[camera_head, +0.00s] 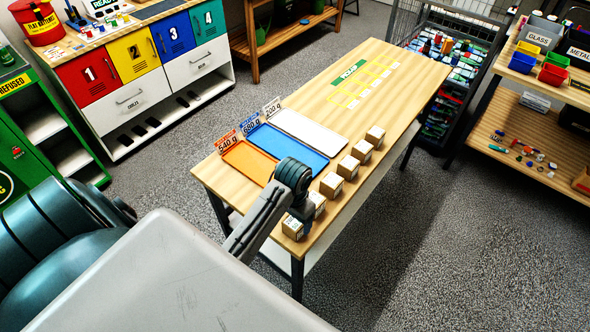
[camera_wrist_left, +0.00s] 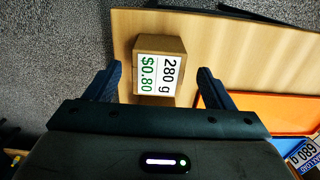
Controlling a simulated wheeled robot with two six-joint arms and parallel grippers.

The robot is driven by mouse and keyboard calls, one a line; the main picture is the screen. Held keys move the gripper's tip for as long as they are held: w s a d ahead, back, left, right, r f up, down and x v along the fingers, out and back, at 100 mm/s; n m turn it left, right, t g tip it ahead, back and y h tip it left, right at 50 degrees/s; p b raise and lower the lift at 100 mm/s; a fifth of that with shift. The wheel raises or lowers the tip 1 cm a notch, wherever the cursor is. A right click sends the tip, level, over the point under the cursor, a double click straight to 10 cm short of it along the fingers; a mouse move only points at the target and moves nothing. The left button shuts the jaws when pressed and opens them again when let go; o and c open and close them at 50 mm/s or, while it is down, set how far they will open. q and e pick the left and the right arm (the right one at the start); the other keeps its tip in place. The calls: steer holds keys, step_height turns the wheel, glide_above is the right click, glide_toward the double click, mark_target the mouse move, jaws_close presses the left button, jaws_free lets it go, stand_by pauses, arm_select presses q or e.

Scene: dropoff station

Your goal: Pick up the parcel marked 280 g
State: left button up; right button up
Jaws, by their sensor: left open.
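The parcel marked 280 g (camera_wrist_left: 158,70) is a small brown cardboard box with a white label that also reads $0.80. It stands near a corner of the wooden table; in the head view it appears to be the nearest box (camera_head: 292,228) of the row. My left gripper (camera_head: 304,207) is over this end of the row and hides part of the neighbouring boxes. In the wrist view its open fingers (camera_wrist_left: 160,78) lie to either side of the parcel, with visible gaps and nothing held. My right gripper is not in view.
More boxes (camera_head: 347,167) continue along the table's edge. Orange (camera_head: 250,162), blue (camera_head: 290,146) and white (camera_head: 310,131) trays lie beside the row, with weight signs behind. The wooden table (camera_head: 385,95) is bare around the yellow-marked area. A wire cart (camera_head: 440,120) stands beyond.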

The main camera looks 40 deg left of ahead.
mark_target(295, 220)
arm_select(q)
step_height(295, 220, down, 3)
steer(key=shift+w+d+f+p, duration=0.1)
steer(key=shift+f+p, duration=0.05)
steer(key=shift+p, duration=0.65)
steer(key=shift+f, duration=0.6)
steer(key=c, duration=1.2)
steer(key=shift+w, duration=0.1)
steer(key=shift+c, duration=0.2)
